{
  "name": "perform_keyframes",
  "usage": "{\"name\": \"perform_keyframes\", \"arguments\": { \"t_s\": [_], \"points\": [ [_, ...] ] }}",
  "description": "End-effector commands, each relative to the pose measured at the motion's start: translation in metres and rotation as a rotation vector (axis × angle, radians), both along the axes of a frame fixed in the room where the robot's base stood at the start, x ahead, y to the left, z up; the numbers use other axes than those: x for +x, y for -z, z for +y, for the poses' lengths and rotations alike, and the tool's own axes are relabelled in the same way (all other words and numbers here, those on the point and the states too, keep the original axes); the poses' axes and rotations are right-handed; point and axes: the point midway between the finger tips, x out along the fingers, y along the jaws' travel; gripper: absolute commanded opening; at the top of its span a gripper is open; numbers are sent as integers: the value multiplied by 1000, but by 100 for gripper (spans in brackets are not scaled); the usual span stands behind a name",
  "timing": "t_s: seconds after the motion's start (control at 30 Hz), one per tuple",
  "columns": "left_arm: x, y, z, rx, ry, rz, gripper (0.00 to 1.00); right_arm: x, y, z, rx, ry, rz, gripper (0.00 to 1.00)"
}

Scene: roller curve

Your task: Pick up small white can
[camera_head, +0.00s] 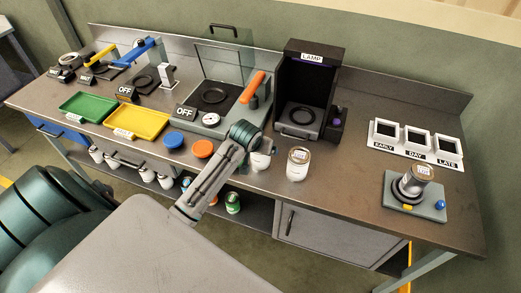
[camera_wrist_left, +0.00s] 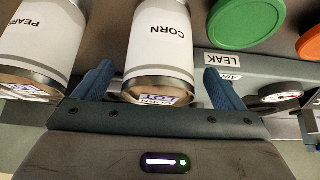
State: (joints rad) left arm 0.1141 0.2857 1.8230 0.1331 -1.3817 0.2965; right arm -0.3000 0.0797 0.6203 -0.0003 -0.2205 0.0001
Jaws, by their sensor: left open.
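A white can labelled CORN (camera_wrist_left: 160,40) is between the fingers of my left gripper (camera_wrist_left: 157,76) in the left wrist view. The fingers are open, one on each side of it; whether either touches cannot be told. In the head view this can appears to be the white can (camera_head: 260,161) partly hidden beside my left arm, on the workbench. A second white can, labelled PEAR (camera_wrist_left: 38,38), stands to its left in the wrist view and to its right in the head view (camera_head: 297,167). My right gripper is out of view.
A green lid (camera_wrist_left: 245,22) and an orange lid (camera_head: 203,149) lie nearby, with a blue lid (camera_head: 174,140) farther left. The lamp box (camera_head: 327,75) and glass-shielded machine (camera_head: 188,113) stand behind. A metal cylinder (camera_head: 411,187) stands on a fixture at right. Clear bench lies between.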

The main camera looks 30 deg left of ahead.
Motion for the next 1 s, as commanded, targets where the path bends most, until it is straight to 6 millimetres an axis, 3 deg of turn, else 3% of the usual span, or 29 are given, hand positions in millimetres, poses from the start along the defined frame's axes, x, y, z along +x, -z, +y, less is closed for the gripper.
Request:
{"name": "perform_keyframes", "arguments": {
  "t_s": [0.2, 0.43, 0.73, 1.0],
  "points": [
    [9, 14, 1, -1, 1, 0, 91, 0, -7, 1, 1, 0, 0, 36],
    [9, 15, 1, -1, 1, -1, 89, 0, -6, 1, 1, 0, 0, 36],
    [9, 15, 2, -1, 1, -1, 30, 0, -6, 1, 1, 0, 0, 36],
    [10, 13, 2, -1, 1, -4, 30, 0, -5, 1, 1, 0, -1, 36]
  ]
}}
